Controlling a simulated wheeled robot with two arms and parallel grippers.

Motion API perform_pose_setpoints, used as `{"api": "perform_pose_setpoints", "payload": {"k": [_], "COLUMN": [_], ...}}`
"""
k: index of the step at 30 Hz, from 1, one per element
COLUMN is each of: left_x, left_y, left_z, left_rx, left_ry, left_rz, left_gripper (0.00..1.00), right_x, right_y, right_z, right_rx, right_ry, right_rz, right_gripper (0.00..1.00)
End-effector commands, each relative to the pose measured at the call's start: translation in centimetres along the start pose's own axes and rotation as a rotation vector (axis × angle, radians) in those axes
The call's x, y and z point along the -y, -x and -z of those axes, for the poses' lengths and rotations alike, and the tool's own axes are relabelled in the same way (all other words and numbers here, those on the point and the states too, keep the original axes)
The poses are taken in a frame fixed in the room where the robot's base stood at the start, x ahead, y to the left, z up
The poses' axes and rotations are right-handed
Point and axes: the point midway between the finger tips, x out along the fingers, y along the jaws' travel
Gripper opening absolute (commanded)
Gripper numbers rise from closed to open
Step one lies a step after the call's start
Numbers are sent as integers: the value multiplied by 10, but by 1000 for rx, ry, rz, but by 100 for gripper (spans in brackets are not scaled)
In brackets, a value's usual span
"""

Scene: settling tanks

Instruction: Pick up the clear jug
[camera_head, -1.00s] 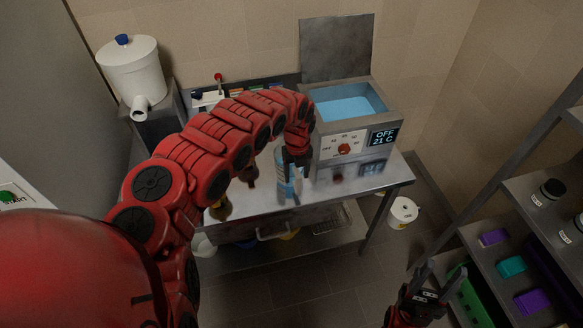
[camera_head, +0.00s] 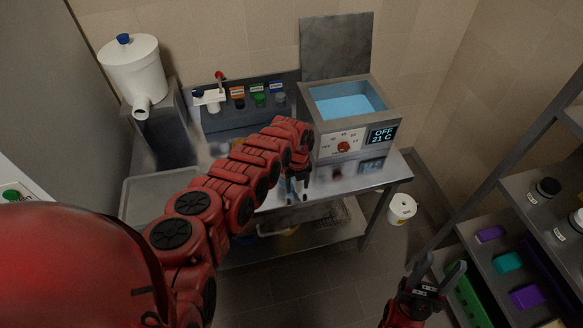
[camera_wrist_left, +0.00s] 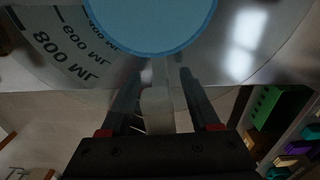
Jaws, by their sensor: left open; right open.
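The clear jug (camera_wrist_left: 210,60) fills the top of the left wrist view, with dark ML marks on its wall and a round area of blue liquid. Its pale handle (camera_wrist_left: 157,108) lies between the fingers of my left gripper (camera_wrist_left: 159,82), which are open with a gap on both sides. In the head view my left gripper (camera_head: 297,190) is over the front edge of the steel table (camera_head: 385,178), and my arm hides the jug. My right gripper (camera_head: 440,272) is open and empty at the lower right, away from the table.
A water bath (camera_head: 345,125) with a display reading OFF, 21 C stands at the table's right. A white drum (camera_head: 132,70) stands back left. A shelf rack (camera_head: 500,265) with coloured boxes is at the right.

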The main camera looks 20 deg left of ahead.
Motion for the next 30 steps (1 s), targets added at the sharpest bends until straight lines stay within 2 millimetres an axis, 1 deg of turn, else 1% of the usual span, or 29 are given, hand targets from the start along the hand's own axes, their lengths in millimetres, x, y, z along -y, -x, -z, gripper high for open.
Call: {"api": "perform_pose_setpoints", "payload": {"k": [6,11,15,16,17,30], "left_x": [0,0,1,1,1,1], "left_y": [0,1,1,1,1,1], "left_z": [-1,-1,-1,-1,-1,-1], "left_rx": [2,2,2,2,2,2], "left_ry": [0,0,0,0,0,0], "left_rz": [1,2,2,2,2,2], "left_gripper": [62,34,8,3,0,0], "right_x": [0,0,0,0,0,0], "right_y": [0,0,0,0,0,0], "right_z": [0,0,0,0,0,0], "right_rx": [0,0,0,0,0,0], "right_ry": [0,0,0,0,0,0], "right_rz": [0,0,0,0,0,0], "right_gripper": [50,50,50,50,50,50]}}
